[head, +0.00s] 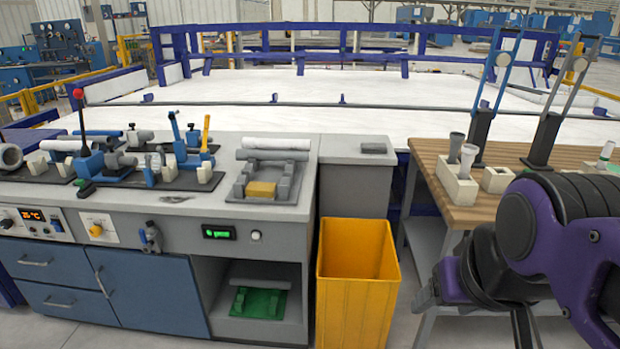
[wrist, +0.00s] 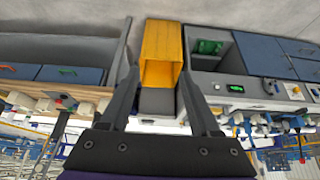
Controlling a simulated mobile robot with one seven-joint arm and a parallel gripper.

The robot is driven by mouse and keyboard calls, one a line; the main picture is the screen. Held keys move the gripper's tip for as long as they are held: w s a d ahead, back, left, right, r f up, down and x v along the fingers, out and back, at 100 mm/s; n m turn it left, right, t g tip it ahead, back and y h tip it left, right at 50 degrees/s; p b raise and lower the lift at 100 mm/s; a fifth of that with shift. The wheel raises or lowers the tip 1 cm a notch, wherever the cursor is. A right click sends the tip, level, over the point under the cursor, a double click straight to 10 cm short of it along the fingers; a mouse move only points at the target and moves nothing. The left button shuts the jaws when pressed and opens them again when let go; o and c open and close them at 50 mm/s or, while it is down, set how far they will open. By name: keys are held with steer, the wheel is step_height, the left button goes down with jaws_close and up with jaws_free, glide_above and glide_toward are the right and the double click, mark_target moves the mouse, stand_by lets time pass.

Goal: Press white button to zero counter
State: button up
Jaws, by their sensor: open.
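The small white button (head: 256,235) is on the grey front panel of the workbench, just right of the counter (head: 218,232), a black display with green digits. The digits are too small to read.
A yellow bin (head: 357,270) stands on the floor right of the panel. Below the panel is an open shelf with a green pipe holder (head: 258,302). Clamps and pipes crowd the benchtop; a grey tray (head: 268,187) sits above the button. A wooden table (head: 445,205) stands at right.

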jaws_close()
stand_by(1.4)
